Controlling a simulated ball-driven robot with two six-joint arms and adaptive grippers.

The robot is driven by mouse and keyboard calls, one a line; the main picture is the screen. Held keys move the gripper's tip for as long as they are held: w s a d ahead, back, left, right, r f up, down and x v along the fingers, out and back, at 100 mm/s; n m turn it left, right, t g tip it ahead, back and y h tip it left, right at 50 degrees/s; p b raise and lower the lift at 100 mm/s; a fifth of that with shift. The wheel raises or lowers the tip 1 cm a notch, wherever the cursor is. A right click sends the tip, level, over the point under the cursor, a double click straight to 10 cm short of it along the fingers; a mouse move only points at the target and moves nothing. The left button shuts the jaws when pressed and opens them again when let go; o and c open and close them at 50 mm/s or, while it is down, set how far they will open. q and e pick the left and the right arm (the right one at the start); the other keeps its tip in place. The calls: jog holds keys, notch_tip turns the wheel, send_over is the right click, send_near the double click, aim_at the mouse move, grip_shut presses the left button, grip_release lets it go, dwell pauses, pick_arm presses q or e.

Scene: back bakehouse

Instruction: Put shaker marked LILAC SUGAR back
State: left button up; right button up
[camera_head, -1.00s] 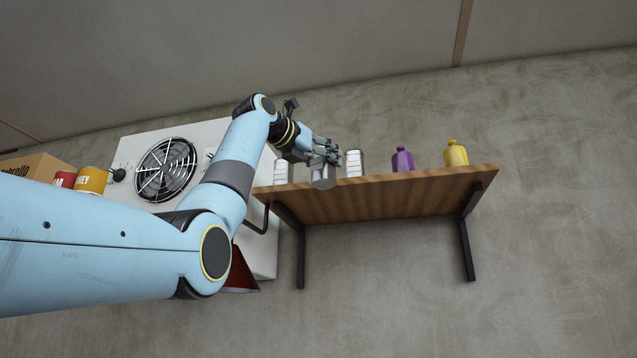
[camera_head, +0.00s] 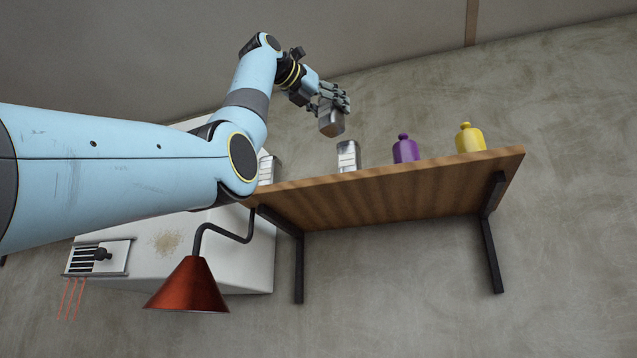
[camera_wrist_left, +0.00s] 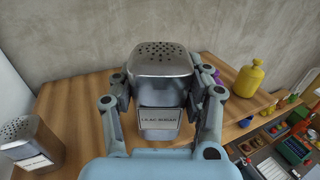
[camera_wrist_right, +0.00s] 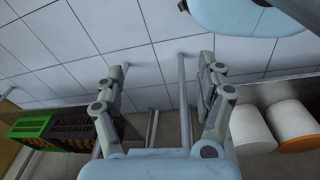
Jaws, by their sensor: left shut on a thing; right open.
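The shaker marked LILAC SUGAR (camera_wrist_left: 160,85) is a metal box with a perforated top; its label reads clearly in the left wrist view. My left gripper (camera_head: 333,105) is shut on it, with a finger at each side. In the head view the held shaker (camera_head: 331,123) is tilted and above the wooden shelf (camera_head: 390,192), apart from it. My right gripper (camera_wrist_right: 163,85) is open and empty, in front of a tiled wall in the right wrist view.
On the shelf stand two other metal shakers (camera_head: 348,157) (camera_head: 268,170), a purple bottle (camera_head: 405,149) and a yellow bottle (camera_head: 469,139). A gap lies between the two shakers. A red lamp (camera_head: 188,285) hangs below left. Black and green crates (camera_wrist_right: 70,128) show in the right wrist view.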

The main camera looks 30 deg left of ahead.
pick_arm(q)
jog(key=w+a+f+p, duration=0.1)
jog(key=a+f, duration=0.2)
jog(key=w+a+f+p, duration=0.2)
jog(key=a+f, duration=0.1)
jog(key=w+a+f+p, duration=0.1)
jog(key=a+f, duration=0.2)
jog(key=shift+w+a+f, duration=0.25)
jog(key=shift+f, duration=0.1)
jog(key=shift+a+f, duration=0.15)
jog(key=shift+f, duration=0.2)
jog(key=shift+s+r, duration=0.1)
jog(key=shift+d, duration=0.2)
jog(key=o, duration=1.3)
jog(key=shift+a+f, duration=0.1)
jog(key=shift+f, duration=0.1)
pick_arm(e)
jog(key=s+r, duration=0.2)
jog(key=r, duration=0.2)
jog(key=shift+s+r, duration=0.2)
jog(key=shift+s, duration=0.2)
pick_arm(q)
jog(key=shift+r, duration=0.15)
pick_arm(e)
jog(key=shift+r, duration=0.1)
